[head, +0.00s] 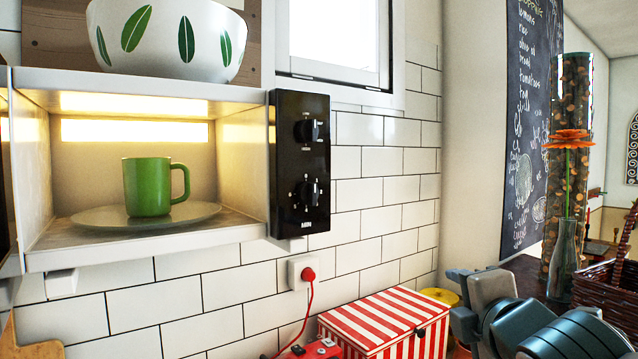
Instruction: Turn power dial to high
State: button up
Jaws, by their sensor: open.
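A black control panel (300,213) forms the right side of an open, lit microwave (150,258). It carries two round black dials, an upper dial (308,131) and a lower dial (308,193). Small white marks surround both. The marks are too small to read, so I cannot tell which is the power dial or where either is set. Inside, a green mug (147,188) stands on a glass plate (100,217). Grey links of my arm show at the lower right, well away from the panel.
A white bowl with green leaves (165,38) sits on top of the microwave. Below the panel are a socket with a red plug (306,273) and a red-and-white striped box (385,325). A vase with an orange flower (566,255) and a wicker basket (603,277) stand right.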

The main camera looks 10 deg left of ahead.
jog(key=a+r+n+t+y, duration=0.2)
jog(key=a+r+n+y, duration=0.35)
jog(key=r+n, duration=0.35)
jog(key=n+g+y, duration=0.3)
jog(key=n+y, duration=0.5)
jog(key=n, duration=0.6)
send_near(315, 131)
jog(key=p+x, duration=0.5)
jog(key=x, duration=0.3)
jog(key=shift+w+a+r, duration=0.2)
jog(key=shift+w+a, duration=0.05)
jog(key=c, duration=1)
